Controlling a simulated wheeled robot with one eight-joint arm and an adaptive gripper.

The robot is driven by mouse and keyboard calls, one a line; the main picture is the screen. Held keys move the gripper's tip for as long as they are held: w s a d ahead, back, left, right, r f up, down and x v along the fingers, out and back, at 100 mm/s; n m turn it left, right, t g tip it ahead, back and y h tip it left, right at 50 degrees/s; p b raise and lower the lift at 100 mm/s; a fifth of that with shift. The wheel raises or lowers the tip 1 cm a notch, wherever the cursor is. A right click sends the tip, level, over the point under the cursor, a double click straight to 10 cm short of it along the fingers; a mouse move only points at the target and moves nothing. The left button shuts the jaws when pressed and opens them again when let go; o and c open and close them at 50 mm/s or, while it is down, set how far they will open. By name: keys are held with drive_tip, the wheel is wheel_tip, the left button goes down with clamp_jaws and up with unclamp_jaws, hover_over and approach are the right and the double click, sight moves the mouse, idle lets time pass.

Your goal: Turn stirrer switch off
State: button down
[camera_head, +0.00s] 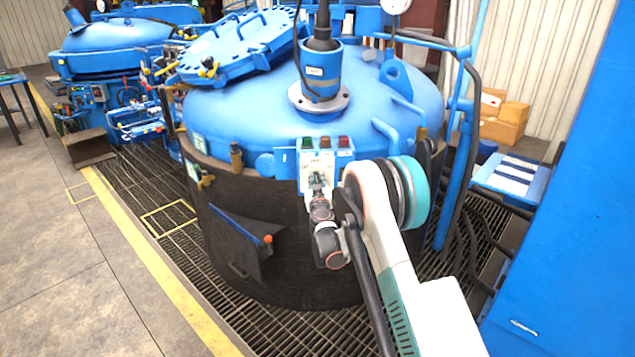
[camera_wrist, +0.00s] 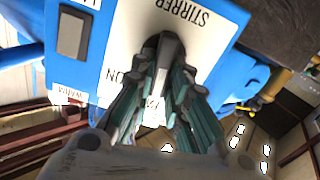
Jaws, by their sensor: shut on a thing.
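The stirrer switch (camera_wrist: 169,42) is a dark grey knob on a white plate marked STIRRER, which appears upside down in the wrist view. An ON label shows to the left of the knob; my fingers cover part of the plate, so the knob's exact setting is hard to read. My gripper (camera_wrist: 165,65) is shut on the knob, with a finger on either side. In the head view my gripper (camera_head: 318,184) is at the front of the control box (camera_head: 325,162), and the switch is hidden there.
Green, red and dark red lamps (camera_head: 325,142) line the box top. The box is fixed to the blue-lidded furnace (camera_head: 230,115). Another dark switch (camera_wrist: 72,35) is beside the stirrer plate. A lever with an orange knob (camera_head: 267,239) is below left; a blue panel (camera_head: 570,200) stands at right.

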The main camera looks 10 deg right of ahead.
drive_tip(key=n, duration=0.4)
drive_tip(key=shift+a+f, duration=0.1)
drive_tip(key=shift+a, duration=0.15)
drive_tip(key=shift+a+f+n, duration=0.1)
drive_tip(key=shift+a+n, duration=0.05)
drive_tip(key=shift+n, duration=1.35)
drive_tip(key=c, duration=1.6)
unclamp_jaws()
drive_tip(key=shift+o, duration=0.2)
drive_tip(key=s+a, duration=0.1)
drive_tip(key=s, duration=1)
drive_tip(key=shift+s+a, duration=0.4)
